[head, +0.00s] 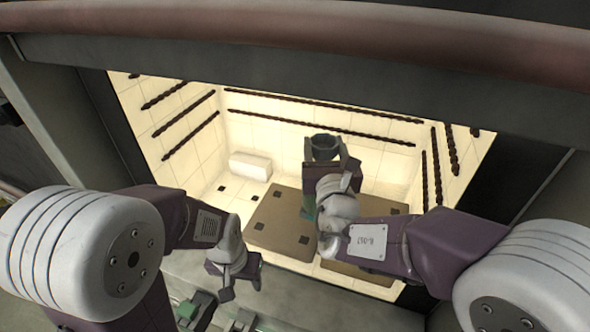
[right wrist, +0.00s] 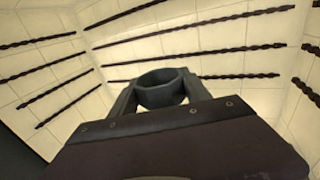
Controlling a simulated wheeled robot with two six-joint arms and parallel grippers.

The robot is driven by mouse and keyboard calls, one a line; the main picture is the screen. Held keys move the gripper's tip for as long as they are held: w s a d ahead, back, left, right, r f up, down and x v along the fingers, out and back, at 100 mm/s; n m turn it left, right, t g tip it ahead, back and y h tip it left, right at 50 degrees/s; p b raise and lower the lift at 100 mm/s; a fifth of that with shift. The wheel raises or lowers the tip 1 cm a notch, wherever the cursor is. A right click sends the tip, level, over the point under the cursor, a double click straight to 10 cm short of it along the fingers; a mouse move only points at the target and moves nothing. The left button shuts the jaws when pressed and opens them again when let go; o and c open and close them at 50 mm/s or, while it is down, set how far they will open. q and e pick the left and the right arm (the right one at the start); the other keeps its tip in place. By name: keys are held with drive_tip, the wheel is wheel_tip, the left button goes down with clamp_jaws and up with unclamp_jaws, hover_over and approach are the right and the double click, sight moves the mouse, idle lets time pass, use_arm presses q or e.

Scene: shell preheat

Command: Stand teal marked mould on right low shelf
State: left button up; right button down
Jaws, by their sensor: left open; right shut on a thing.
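A dark grey, round, open-topped mould (head: 323,142) is inside the lit chamber, between the fingers of my right gripper (head: 324,158). It appears upright, and its rim also shows in the right wrist view (right wrist: 160,78). My right gripper is shut on it; the hand and wrist hide its lower part. A small teal patch (head: 309,206) shows below the hand; I cannot tell whether it belongs to the mould. Two brown low shelves lie on the chamber floor, a left one (head: 275,228) and a right one (head: 358,272), partly behind my right arm. My left gripper (head: 240,290) is open and empty outside the chamber.
A white block (head: 250,165) stands at the chamber's back left. Dark twisted rods (head: 320,125) line the pale tiled walls. A thick beam (head: 300,50) crosses above the opening. Green and grey fittings (head: 195,308) lie below the front edge.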

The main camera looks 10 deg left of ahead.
drive_tip(key=a+f+p, duration=0.2)
drive_tip(key=a+f, duration=0.4)
drive_tip(key=f, duration=0.2)
drive_tip(key=shift+a+p, duration=0.2)
drive_tip(key=shift+p, duration=0.2)
drive_tip(key=c, duration=0.5)
unclamp_jaws()
drive_tip(key=s+d+b, duration=0.2)
drive_tip(key=s+b, duration=0.3)
drive_tip(key=s, duration=0.6)
drive_tip(key=shift+s+d+b, duration=0.25)
drive_tip(key=shift+s+b, duration=0.05)
drive_tip(key=shift+s, duration=0.05)
